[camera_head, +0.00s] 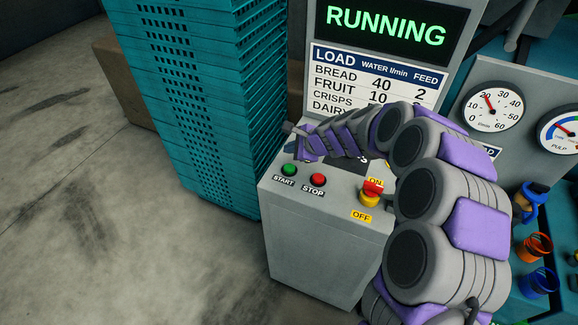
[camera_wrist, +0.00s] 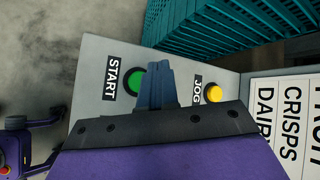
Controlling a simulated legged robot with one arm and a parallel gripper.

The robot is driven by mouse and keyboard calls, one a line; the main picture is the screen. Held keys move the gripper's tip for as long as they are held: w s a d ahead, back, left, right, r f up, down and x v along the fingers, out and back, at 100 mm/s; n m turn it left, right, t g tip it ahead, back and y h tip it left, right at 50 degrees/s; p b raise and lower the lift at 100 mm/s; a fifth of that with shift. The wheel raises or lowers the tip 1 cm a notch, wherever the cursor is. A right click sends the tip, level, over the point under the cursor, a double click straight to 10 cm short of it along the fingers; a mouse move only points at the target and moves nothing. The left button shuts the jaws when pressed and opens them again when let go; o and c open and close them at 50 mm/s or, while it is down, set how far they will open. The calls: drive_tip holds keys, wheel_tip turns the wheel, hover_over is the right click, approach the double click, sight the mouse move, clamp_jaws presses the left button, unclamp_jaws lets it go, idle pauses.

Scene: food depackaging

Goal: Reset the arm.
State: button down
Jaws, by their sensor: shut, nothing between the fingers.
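My gripper (camera_head: 290,129) is at the left end of my arm, above the grey control box (camera_head: 325,265). In the wrist view its fingers (camera_wrist: 156,85) are shut with nothing between them. They point between the green START button (camera_wrist: 133,79) and the yellow JOG button (camera_wrist: 213,93), apart from both as far as I can tell. The head view shows the green START button (camera_head: 289,170), the red STOP button (camera_head: 318,180) and a red and yellow ON/OFF switch (camera_head: 370,193). My arm hides part of the panel.
A screen (camera_head: 386,28) reads RUNNING above a load table (camera_head: 370,80). Stacked teal crates (camera_head: 205,100) stand close on the left. Dials (camera_head: 492,104) are at the right, with orange and blue parts (camera_head: 533,247) below. The floor (camera_head: 110,230) at left is clear.

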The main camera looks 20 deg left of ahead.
drive_tip(key=shift+r, duration=0.1)
idle(0.4)
drive_tip(key=s+d+r+n+g+h, duration=0.1)
drive_tip(key=s+d+r+n, duration=0.35)
drive_tip(key=s, duration=0.25)
drive_tip(key=s+d+r+n+g, duration=0.25)
drive_tip(key=s+d+r, duration=0.25)
drive_tip(key=s, duration=0.3)
drive_tip(key=s+d+n+g+h, duration=0.2)
drive_tip(key=s+d+n+h, duration=0.4)
drive_tip(key=s+d, duration=2)
drive_tip(key=shift+s+n+h, duration=0.3)
drive_tip(key=shift+s+h, duration=0.15)
drive_tip(key=shift+h, duration=0.25)
